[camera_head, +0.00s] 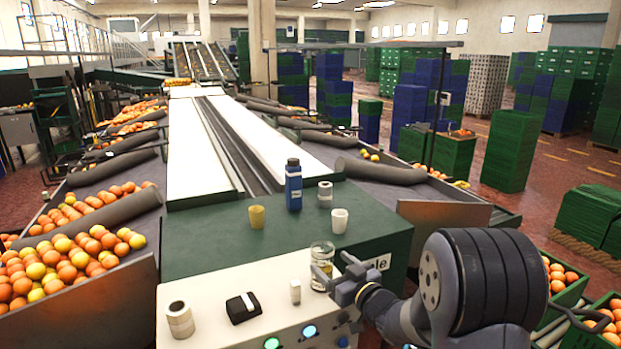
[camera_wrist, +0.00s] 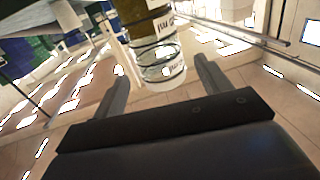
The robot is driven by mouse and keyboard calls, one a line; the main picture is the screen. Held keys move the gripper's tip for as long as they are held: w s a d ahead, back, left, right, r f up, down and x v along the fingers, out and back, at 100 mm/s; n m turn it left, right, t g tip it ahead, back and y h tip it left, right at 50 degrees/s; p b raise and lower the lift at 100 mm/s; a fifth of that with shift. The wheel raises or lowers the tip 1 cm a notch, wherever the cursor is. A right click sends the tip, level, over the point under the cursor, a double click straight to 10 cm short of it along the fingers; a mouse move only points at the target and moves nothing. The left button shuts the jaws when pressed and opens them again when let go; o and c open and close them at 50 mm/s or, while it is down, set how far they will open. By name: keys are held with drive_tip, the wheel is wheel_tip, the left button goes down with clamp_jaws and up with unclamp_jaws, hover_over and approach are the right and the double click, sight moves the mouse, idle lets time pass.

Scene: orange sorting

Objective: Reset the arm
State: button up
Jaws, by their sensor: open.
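My gripper (camera_head: 346,272) is open at the right end of the white control panel, with my dark arm behind it at lower right. The jar (camera_wrist: 162,62) appears between and beyond the fingertips there, with nothing clamped. Whether a finger touches the jar cannot be told.
The white panel (camera_head: 215,290) holds a paper roll (camera_head: 179,319), a black box (camera_head: 243,307) and a small white block (camera_head: 295,291). Behind, on the green top, stand a blue bottle (camera_head: 293,186), a yellow cup (camera_head: 257,216), a white cup (camera_head: 339,220) and a grey roll (camera_head: 325,194).

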sight(316, 244)
drive_tip(key=p+x, duration=0.1)
drive_tip(key=x, duration=0.5)
drive_tip(key=shift+w+a+r+p, duration=0.15)
drive_tip(key=shift+w+r+p, duration=0.05)
drive_tip(key=shift+w+p, duration=0.2)
drive_tip(key=shift+s+r+b, duration=0.15)
drive_tip(key=shift+r+b, duration=0.2)
drive_tip(key=shift+r, duration=0.55)
drive_tip(key=shift+f, duration=0.1)
